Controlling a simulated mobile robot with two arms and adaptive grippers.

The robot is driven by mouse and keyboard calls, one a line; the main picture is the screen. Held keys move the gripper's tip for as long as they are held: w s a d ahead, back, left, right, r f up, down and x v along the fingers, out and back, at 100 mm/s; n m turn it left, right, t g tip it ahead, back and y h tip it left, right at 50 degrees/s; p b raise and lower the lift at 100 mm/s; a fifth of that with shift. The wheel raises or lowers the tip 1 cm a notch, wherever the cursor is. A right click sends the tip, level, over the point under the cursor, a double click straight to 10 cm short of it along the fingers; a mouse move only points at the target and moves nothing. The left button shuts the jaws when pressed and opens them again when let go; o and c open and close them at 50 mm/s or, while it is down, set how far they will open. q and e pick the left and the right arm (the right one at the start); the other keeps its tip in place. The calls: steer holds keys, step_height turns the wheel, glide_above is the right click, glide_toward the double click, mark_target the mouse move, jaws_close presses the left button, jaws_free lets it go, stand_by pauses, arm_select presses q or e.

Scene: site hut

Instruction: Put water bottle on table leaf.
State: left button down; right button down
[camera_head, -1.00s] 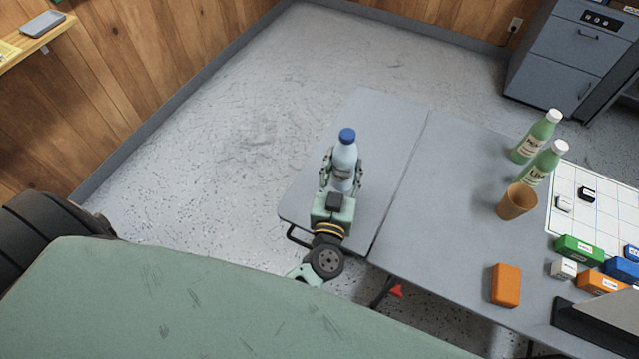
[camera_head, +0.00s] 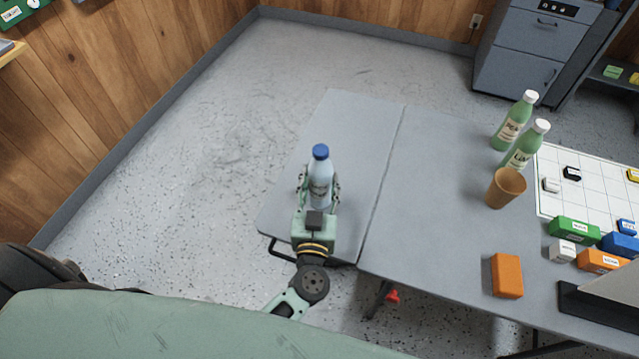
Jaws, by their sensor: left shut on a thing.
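The water bottle (camera_head: 320,175) is clear pale blue with a blue cap and stands upright in the head view. My left gripper (camera_head: 319,192) is shut on it, with a finger on each side of its body. The table leaf (camera_head: 365,125) is the grey left section of the table, past a seam. The bottle and gripper appear over the leaf's near part. I cannot tell whether the bottle's base touches the leaf, since the gripper hides it. My right gripper is out of view.
Two green bottles (camera_head: 513,122) and a tan cup (camera_head: 505,188) stand on the main table (camera_head: 430,220). An orange block (camera_head: 507,275), a white gridded sheet (camera_head: 600,185) and several small blocks lie at right. The leaf's far part is clear.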

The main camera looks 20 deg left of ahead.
arm_select(q)
steer(key=shift+f, duration=0.1)
steer(key=c, duration=1)
jaws_free()
steer(key=b+v, duration=0.1)
steer(key=v, duration=0.9)
steer(key=shift+s+d, duration=0.1)
steer(key=shift+s, duration=0.2)
steer(key=shift+s+d, duration=0.15)
steer(key=shift+s, duration=0.55)
